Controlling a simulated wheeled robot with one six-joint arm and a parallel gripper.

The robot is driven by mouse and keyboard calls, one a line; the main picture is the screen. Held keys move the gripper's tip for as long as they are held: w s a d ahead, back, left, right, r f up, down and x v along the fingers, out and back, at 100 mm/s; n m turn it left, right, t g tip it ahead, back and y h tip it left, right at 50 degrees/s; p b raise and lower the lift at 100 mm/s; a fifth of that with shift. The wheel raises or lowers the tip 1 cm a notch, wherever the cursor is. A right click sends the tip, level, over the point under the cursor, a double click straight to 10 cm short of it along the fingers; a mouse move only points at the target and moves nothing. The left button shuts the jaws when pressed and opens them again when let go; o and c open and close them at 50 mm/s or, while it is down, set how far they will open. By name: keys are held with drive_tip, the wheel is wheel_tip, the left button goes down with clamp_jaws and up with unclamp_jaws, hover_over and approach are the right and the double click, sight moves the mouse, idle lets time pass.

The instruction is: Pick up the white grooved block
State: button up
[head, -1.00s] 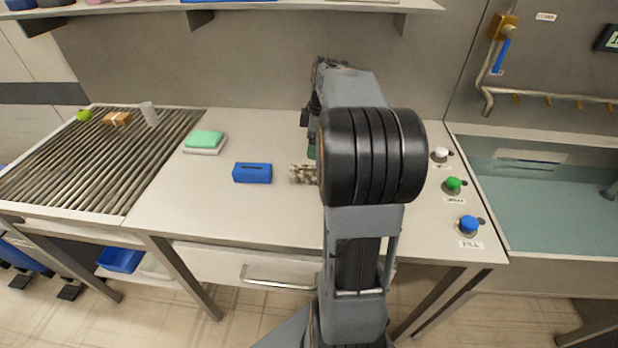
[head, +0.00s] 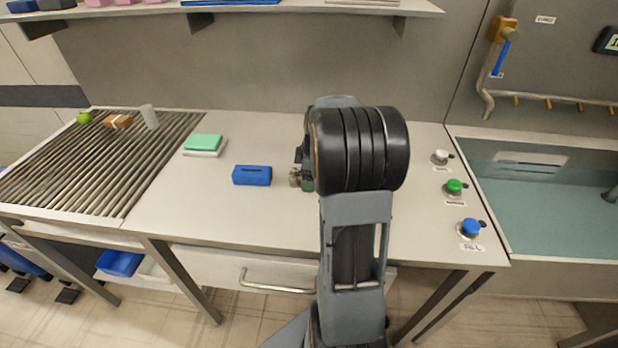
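I cannot make out a white grooved block for certain. A small pale, speckled block (head: 294,177) shows just left of my arm, mostly hidden by it. A blue block with a dark slot in its top (head: 252,176) lies to the left of it. My gripper is mostly hidden behind my black arm joint; only dark parts of it (head: 300,157) show at the joint's left edge, close to the speckled block. A small dark green patch shows beside that block. Whether the fingers are open or touch anything is hidden.
A green pad on a whitish slab (head: 204,144) lies left on the table. The roller conveyor (head: 110,165) holds a white cup (head: 150,117), a brown box (head: 117,121) and a green apple (head: 84,117). White, green and blue buttons (head: 470,227) and a water basin (head: 540,205) are at right.

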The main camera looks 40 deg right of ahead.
drive_tip(key=c, duration=1.2)
